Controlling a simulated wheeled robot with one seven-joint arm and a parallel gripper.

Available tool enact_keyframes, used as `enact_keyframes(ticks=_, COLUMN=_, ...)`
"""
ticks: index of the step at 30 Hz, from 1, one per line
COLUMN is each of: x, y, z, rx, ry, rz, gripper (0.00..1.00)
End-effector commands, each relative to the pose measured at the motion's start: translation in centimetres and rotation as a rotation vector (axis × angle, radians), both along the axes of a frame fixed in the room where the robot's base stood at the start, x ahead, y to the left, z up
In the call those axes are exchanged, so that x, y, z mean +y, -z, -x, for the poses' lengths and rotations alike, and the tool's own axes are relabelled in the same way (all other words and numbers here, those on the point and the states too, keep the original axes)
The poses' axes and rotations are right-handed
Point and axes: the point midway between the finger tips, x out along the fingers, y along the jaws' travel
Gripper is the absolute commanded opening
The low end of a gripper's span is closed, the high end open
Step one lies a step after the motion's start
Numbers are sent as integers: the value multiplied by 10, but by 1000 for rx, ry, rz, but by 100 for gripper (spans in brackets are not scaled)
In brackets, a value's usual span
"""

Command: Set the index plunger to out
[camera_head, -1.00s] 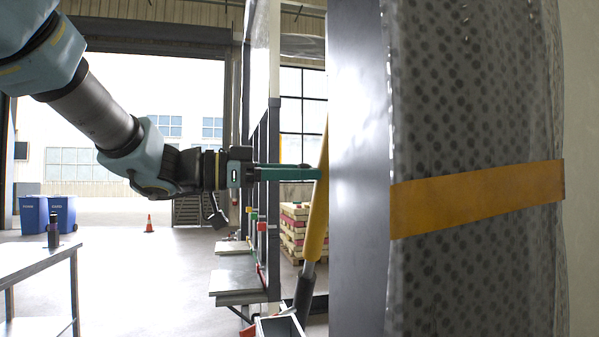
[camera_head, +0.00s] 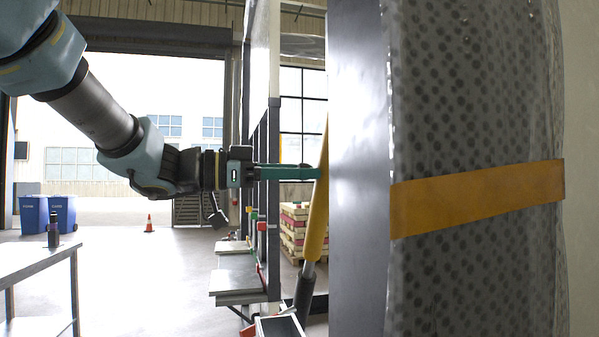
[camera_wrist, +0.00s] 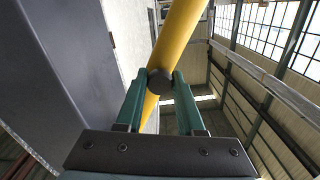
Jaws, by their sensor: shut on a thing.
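My gripper (camera_wrist: 160,100) has two green fingers, shut on a dark round knob (camera_wrist: 159,81), which appears to be the index plunger. The knob sits in front of a yellow bar (camera_wrist: 182,35) that runs on a slant behind it. In the head view my gripper (camera_head: 314,173) reaches right, level, to the yellow bar (camera_head: 316,220). The fingertips meet the bar's left side near the grey panel's edge. The knob cannot be made out in the head view, and how far the plunger stands out cannot be told.
A tall grey panel (camera_head: 358,180) and a wrapped, dotted stack with an orange strap (camera_head: 475,198) fill the right side. A metal table (camera_head: 35,262) stands at left. The floor between is clear.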

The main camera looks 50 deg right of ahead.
Motion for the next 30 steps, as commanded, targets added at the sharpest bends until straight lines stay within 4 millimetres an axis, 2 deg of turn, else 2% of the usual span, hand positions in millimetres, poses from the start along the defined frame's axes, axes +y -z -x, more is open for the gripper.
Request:
enact_keyframes(ticks=13, x=0, y=0, z=0, rx=0, ry=0, rz=0, gripper=0)
enact_keyframes(ticks=20, x=14, y=-1, z=-12, rx=0, ry=-1, rz=-1, gripper=0)
enact_keyframes(ticks=27, x=15, y=0, z=-12, rx=0, ry=-1, rz=-1, gripper=0)
enact_keyframes(ticks=28, x=15, y=0, z=-12, rx=0, ry=-1, rz=-1, gripper=40)
enact_keyframes(ticks=30, x=15, y=0, z=-12, rx=0, ry=-1, rz=-1, gripper=48)
